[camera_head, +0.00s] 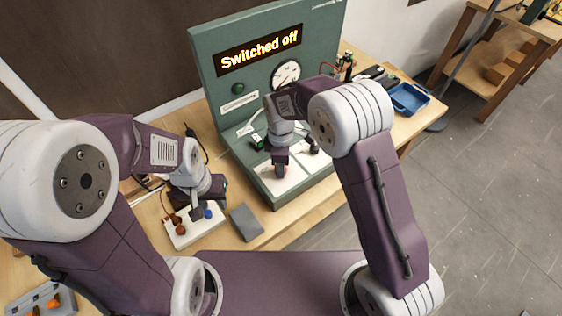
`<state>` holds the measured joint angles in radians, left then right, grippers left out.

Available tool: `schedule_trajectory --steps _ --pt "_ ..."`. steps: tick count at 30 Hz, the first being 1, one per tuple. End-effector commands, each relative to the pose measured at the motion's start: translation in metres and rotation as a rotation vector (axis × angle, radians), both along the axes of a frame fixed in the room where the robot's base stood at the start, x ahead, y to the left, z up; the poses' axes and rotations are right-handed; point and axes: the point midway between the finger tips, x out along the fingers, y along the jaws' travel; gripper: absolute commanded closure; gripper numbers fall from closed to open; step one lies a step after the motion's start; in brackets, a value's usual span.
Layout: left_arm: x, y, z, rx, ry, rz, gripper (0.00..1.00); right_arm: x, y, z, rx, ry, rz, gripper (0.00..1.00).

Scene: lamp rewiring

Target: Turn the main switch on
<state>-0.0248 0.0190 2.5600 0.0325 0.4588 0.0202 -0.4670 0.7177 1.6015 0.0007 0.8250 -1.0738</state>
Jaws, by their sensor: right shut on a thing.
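A green test panel (212,86) stands on the workbench, and its display (260,50) reads "Switched off". My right gripper (281,168) points down at the white plate (291,182) on the panel's low front ledge. It is shut on a small red part there, apparently the main switch, which is mostly hidden by the fingers. My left gripper (196,210) is low over a white terminal block (182,236) with orange and blue parts. Its fingers are small and partly hidden, so I cannot tell whether they are open.
A round dial (286,74) and a green lamp (238,88) are on the panel. A grey block (246,222) lies on the bench. A blue tray (409,99) stands at the right end. A grey tray (40,301) with orange parts is at lower left.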

Motion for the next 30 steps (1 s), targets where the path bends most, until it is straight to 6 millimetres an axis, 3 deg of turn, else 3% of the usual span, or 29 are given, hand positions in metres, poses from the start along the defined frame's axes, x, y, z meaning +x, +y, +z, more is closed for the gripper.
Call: schedule_trajectory --steps 30 --pt "0.000 0.000 0.029 0.000 0.000 0.000 0.64 0.004 0.001 0.004 0.008 -0.009 -0.888 1.00"
